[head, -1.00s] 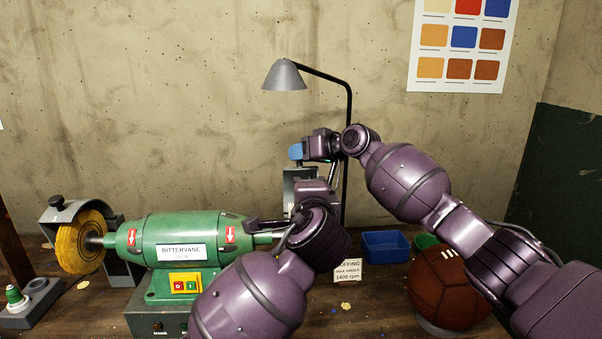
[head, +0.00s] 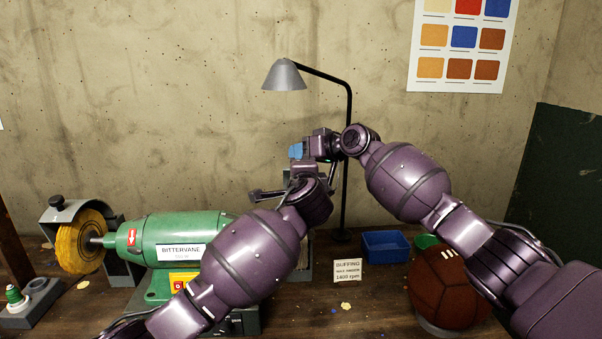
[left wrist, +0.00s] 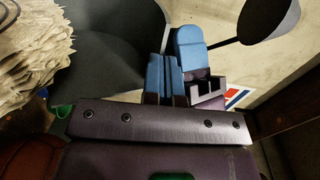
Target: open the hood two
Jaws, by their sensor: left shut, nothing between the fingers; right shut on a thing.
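The machine's second hood, dark grey, is mostly hidden behind my left arm in the head view. In the left wrist view its grey panel (left wrist: 110,60) stands beside a ragged cream wheel (left wrist: 35,40), part of which is uncovered. My right gripper (head: 296,151) has blue fingertips and is shut at the upper part of this hood; the exact grip point is hidden. It also shows in the left wrist view (left wrist: 190,45). My left gripper (left wrist: 163,75) is shut and empty, close to the right gripper and the panel. The green buffing machine (head: 150,240) stands at left.
The other hood (head: 60,212), with a black knob, covers part of a yellow wheel (head: 80,240). A lamp (head: 284,77) stands behind my grippers. A blue bin (head: 385,247), a sign (head: 347,271) and a brown ball (head: 445,290) are at right.

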